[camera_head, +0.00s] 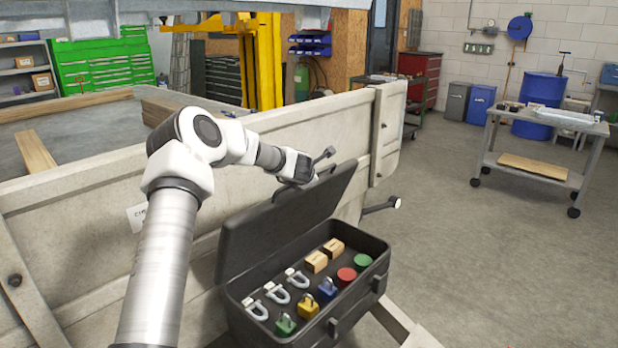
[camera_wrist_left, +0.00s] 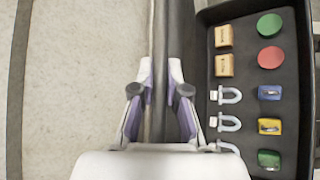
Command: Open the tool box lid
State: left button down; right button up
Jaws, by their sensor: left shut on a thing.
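The black tool box (camera_head: 372,280) sits beside the trailer's side panel with its inside exposed. Its lid (camera_head: 288,215) stands up roughly vertical along the side nearest the panel. My left gripper (camera_head: 300,172) is at the lid's top edge. In the left wrist view the lid (camera_wrist_left: 160,20) shows as a narrow edge-on strip, and the fingers of the left gripper (camera_wrist_left: 161,78) are shut on it, one on each side. My right gripper is in neither view.
Inside the box are wooden blocks (camera_head: 316,261), shackles (camera_head: 276,292), padlocks (camera_head: 308,306), and a red and a green disc (camera_head: 362,261). The pale trailer panel (camera_head: 85,200) stands close behind the lid. Open floor lies to the right; a cart (camera_head: 535,170) stands farther off.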

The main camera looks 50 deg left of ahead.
pick_arm(q)
jog(key=c, duration=1.2)
grip_release()
jog(key=shift+f, duration=0.1)
jog(key=v, duration=1.2)
